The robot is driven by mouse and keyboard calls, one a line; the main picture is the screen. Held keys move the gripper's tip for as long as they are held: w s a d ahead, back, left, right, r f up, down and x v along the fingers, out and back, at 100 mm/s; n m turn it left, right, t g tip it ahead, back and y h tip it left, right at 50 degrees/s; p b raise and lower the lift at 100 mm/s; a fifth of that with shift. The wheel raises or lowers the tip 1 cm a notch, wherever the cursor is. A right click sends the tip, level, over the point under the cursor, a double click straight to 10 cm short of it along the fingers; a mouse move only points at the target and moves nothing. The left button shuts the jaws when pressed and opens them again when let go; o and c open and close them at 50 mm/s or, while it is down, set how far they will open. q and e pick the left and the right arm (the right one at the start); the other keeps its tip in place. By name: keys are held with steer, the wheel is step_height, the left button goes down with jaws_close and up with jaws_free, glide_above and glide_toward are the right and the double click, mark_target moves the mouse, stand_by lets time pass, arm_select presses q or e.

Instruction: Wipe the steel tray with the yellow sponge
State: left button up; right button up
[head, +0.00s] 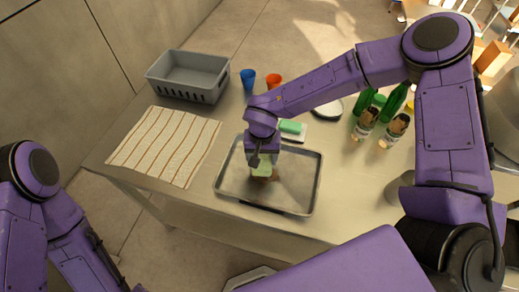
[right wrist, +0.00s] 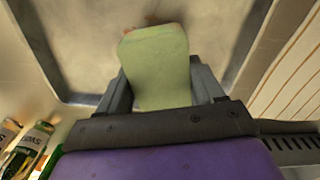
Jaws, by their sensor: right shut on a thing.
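The steel tray (head: 305,180) lies flat near the front edge of the table, and its floor and rim also show in the right wrist view (right wrist: 70,50). My right gripper (head: 262,162) points down over the tray's middle. It is shut on a pale yellow-green sponge (right wrist: 155,65), which sticks out past the fingers; the sponge shows in the head view too (head: 262,167). Its lower end is at or just above the tray floor; contact cannot be told. A brown smear (head: 267,178) shows beside the sponge's end. My left gripper is out of view.
A striped cloth (head: 165,147) lies left of the tray, with a grey bin (head: 188,76) behind. A blue cup (head: 248,79), an orange cup (head: 273,81) and a green sponge (head: 291,127) on a white dish stand behind. Several bottles (head: 366,122) stand at right.

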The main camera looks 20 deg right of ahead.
steer(key=shift+w+r, duration=0.2)
steer(key=shift+r, duration=0.55)
steer(key=shift+s+r, duration=0.1)
steer(key=shift+r, duration=0.7)
steer(key=shift+a, duration=0.1)
